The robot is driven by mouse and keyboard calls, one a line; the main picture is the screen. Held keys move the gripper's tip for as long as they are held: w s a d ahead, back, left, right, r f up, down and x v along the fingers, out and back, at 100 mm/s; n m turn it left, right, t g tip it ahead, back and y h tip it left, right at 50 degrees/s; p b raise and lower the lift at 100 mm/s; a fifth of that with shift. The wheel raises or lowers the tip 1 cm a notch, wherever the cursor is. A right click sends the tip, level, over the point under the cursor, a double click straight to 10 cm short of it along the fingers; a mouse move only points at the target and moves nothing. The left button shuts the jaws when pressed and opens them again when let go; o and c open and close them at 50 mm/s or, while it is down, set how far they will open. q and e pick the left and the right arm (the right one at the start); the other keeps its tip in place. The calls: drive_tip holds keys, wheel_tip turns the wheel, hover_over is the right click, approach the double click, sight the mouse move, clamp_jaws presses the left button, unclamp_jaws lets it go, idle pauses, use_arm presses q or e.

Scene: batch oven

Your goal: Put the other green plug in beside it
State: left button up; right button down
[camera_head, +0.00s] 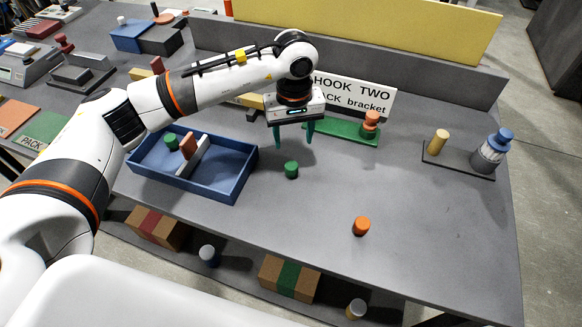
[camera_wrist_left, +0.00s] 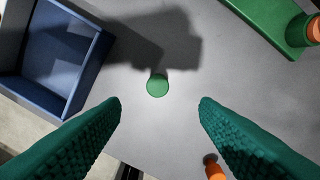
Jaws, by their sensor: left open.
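A green plug (camera_head: 291,170) stands on the grey table right of the blue tray; it also shows in the left wrist view (camera_wrist_left: 158,85). A second green plug (camera_head: 171,140) is in the left part of the blue tray (camera_head: 180,182), beside a brown block (camera_head: 188,146) and a white divider (camera_head: 193,160). My left gripper (camera_head: 293,142) is open and empty, pointing down above the loose green plug. In the left wrist view the plug lies between and beyond the two fingers (camera_wrist_left: 160,104), not touching them. My right gripper is not in view.
A green bracket (camera_head: 345,132) with an orange plug (camera_head: 371,120) lies behind, before a white sign (camera_head: 355,95). An orange plug (camera_head: 361,225) stands at the front. A dark rack (camera_head: 455,163) holds a tan peg and a blue-topped piece. The tray's right part is empty.

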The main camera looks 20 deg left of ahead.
use_arm(q)
drive_tip(key=p, duration=0.2)
hover_over(292, 165)
wheel_tip(292, 165, down, 5)
drive_tip(key=shift+d, duration=0.15)
drive_tip(key=f+p, duration=0.1)
drive_tip(key=f, duration=0.1)
drive_tip(key=f+p, duration=0.1)
drive_tip(key=f, duration=0.1)
drive_tip(key=shift+s+a+f+p, duration=0.1)
drive_tip(key=shift+a+f+p, duration=0.1)
drive_tip(key=shift+f+p, duration=0.15)
drive_tip(key=shift+f, duration=0.45)
drive_tip(key=shift+c, duration=0.5)
drive_tip(key=c, duration=1)
